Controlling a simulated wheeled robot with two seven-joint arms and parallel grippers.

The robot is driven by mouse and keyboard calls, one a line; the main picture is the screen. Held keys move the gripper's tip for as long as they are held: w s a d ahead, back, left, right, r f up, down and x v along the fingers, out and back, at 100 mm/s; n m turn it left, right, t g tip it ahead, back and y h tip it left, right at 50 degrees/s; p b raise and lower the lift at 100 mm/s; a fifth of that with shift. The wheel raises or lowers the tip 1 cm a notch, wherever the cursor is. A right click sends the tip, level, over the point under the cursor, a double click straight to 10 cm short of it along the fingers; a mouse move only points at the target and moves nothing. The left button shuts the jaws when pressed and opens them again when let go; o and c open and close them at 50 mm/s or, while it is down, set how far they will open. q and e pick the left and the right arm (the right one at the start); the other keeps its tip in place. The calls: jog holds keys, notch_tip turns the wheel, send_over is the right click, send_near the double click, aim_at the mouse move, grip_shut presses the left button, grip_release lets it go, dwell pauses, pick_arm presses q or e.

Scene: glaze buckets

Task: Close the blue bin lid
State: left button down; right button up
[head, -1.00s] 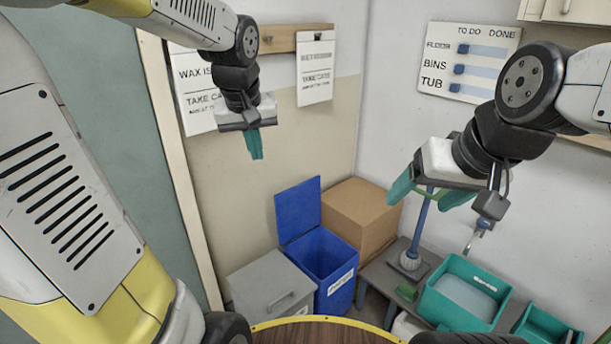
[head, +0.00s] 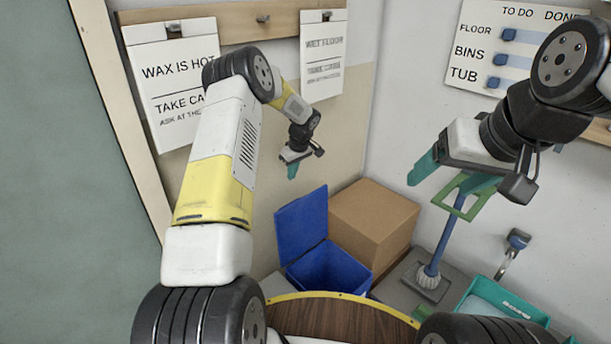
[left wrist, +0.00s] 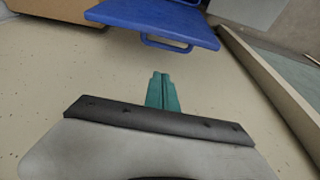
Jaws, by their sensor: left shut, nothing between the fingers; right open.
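The blue bin (head: 345,275) stands in the corner, its opening facing up. Its blue lid (head: 302,222) is raised, hinged at the bin's left-back edge and leaning toward the wall. In the left wrist view the lid (left wrist: 155,14) crosses the top, with a blue loop handle (left wrist: 168,44) on its edge. My left gripper (head: 292,172) is shut and empty, just above the lid's upper edge in the head view. Its teal fingertips (left wrist: 161,76) point toward the handle, with a gap between. My right gripper (head: 450,180) is open and empty, well to the right of the bin.
A cardboard box (head: 372,222) stands right beside the bin. A blue-handled brush (head: 440,245) and a teal tub (head: 500,300) are further right. The wall with hanging signs (head: 322,60) is close behind the left gripper. A round wooden top (head: 345,318) is in front.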

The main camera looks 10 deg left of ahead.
pick_arm(q)
jog(key=x, duration=1.1)
jog(key=s+d, duration=0.1)
jog(key=s+d+r, duration=0.1)
jog(key=d, duration=0.1)
jog(key=shift+s+d, duration=0.2)
jog(key=shift+s, duration=0.15)
jog(key=shift+d+r, duration=0.1)
